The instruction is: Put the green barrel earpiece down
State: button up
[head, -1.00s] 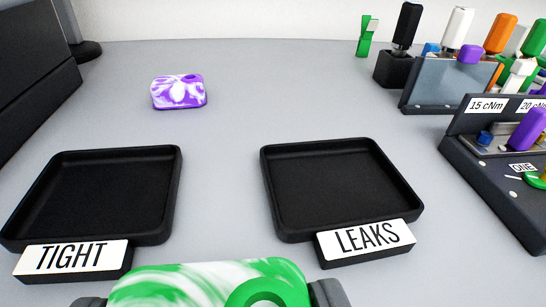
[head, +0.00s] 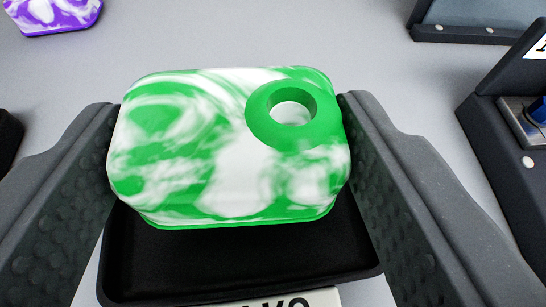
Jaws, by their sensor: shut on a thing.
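The green barrel earpiece (head: 225,165) is a green-and-white marbled rounded block with a green ring around a hole at its upper right. My gripper (head: 228,110) is shut on it, with one dark grey finger on each side. The earpiece is over the black LEAKS tray (head: 240,270) and hides the tray's far part. I cannot tell whether it touches the tray floor. The tray's white label (head: 285,300) is mostly cut off at the bottom edge.
A purple-and-white marbled block (head: 52,14) lies at the far left. A dark edge, likely the TIGHT tray (head: 8,140), shows at the left. Dark racks stand at the right, one near (head: 515,125) and one farther back (head: 470,25). The grey bench between is clear.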

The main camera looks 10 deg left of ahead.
aim_at(234, 216)
notch_tip(234, 216, down, 4)
jog(key=shift+s+r+b, duration=0.1)
jog(key=shift+r+b, duration=0.1)
jog(key=shift+b, duration=0.35)
jog(key=shift+r, duration=0.1)
jog(key=o, duration=0.7)
jog(key=shift+s+r, duration=0.2)
jog(key=shift+s, duration=0.2)
jog(key=p+v, duration=0.2)
jog(key=v, duration=0.9)
jog(key=shift+p, duration=0.4)
jog(key=shift+d, duration=0.2)
